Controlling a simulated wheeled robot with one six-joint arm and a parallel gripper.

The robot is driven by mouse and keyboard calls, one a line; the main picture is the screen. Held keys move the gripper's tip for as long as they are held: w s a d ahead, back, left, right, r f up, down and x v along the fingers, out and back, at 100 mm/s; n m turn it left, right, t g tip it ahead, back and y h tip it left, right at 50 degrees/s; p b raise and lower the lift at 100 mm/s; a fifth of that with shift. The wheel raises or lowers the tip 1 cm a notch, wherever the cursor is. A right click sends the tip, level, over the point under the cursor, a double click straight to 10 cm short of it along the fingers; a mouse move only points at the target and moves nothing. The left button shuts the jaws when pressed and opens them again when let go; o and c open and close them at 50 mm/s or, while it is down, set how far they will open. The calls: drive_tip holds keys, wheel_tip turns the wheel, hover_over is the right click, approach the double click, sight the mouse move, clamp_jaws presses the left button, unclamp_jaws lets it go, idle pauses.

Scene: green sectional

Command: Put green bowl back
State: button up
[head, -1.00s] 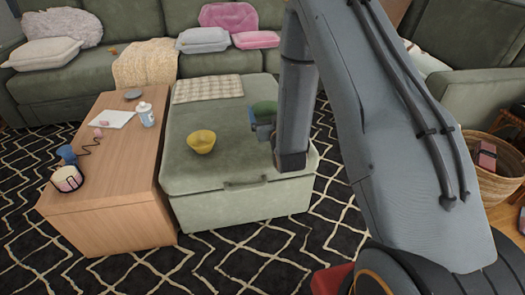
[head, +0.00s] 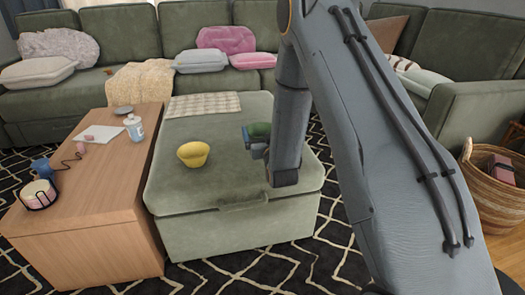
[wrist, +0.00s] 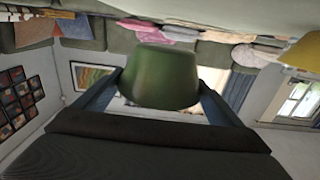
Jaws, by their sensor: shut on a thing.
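The green bowl (wrist: 162,76) is held between the two fingers of my gripper (wrist: 160,95) in the wrist view. In the head view the green bowl (head: 260,130) shows as a small dark green shape above the green ottoman (head: 215,190), partly hidden by my arm. My gripper (head: 250,137) is shut on it, with a blue finger showing at its left. Whether the bowl touches the ottoman cannot be told.
A yellow bowl (head: 193,154) sits on the ottoman, left of my gripper, near a checked cloth (head: 203,105). A wooden table (head: 105,180) at the left holds a bottle (head: 135,128), a paper and a pink-and-white container (head: 39,194). A wicker basket (head: 490,190) stands at the right.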

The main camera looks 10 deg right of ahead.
sight(262, 136)
drive_tip(key=shift+f+b, duration=0.75)
drive_tip(key=shift+f, duration=2.15)
drive_tip(key=shift+f, duration=0.2)
drive_tip(key=o, duration=1)
drive_tip(key=shift+r, duration=0.15)
